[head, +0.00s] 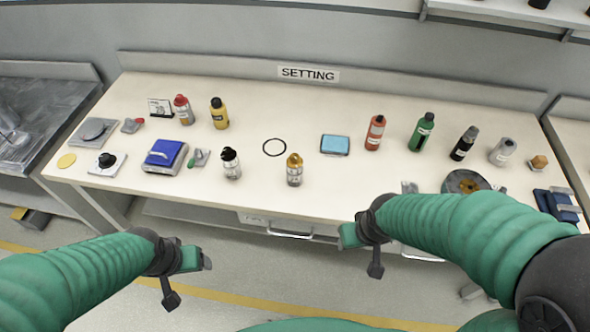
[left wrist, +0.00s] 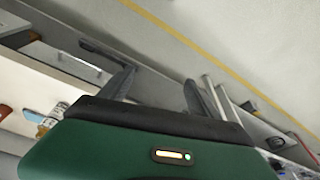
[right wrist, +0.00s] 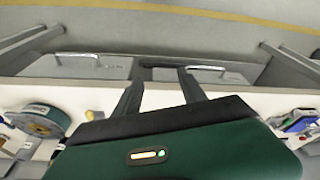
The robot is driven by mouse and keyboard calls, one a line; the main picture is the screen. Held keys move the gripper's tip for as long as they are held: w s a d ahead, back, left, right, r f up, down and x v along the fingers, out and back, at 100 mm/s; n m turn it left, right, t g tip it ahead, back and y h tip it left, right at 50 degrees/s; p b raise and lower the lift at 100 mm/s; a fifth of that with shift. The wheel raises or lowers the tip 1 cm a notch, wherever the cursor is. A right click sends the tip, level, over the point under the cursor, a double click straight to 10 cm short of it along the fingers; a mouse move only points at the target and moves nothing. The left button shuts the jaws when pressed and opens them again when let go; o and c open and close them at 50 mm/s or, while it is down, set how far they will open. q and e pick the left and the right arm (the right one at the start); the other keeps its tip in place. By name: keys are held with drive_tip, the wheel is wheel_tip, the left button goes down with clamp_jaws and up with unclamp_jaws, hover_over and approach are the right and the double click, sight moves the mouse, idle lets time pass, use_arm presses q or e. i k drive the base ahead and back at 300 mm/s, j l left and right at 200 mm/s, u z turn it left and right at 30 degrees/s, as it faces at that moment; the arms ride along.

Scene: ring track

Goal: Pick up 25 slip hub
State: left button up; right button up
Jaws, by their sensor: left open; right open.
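I cannot tell for sure which thing is the slip hub. Small parts at the table's left end include a grey plate with a disc (head: 95,130) and a white plate with a black knob (head: 105,162). A card with a dark print (head: 160,107) stands behind them, its text too small to read. My left gripper (head: 188,262) is open and empty in front of the table's left half; its spread fingers show in the left wrist view (left wrist: 160,78). My right gripper (head: 352,236) is open and empty at the table's front edge; its fingers show in the right wrist view (right wrist: 160,82).
The pale table (head: 260,115) has a SETTING sign (head: 308,74) behind it.

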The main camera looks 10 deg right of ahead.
sight(294, 176)
drive_tip(key=i+j, duration=0.15)
drive_tip(key=i+j+z, duration=0.15)
drive_tip(key=z, duration=0.3)
drive_tip(key=j+z, duration=0.4)
drive_tip(key=i+j+z, duration=0.1)
drive_tip(key=j+z, duration=0.35)
drive_tip(key=i+j+z, duration=0.25)
drive_tip(key=i+z, duration=0.2)
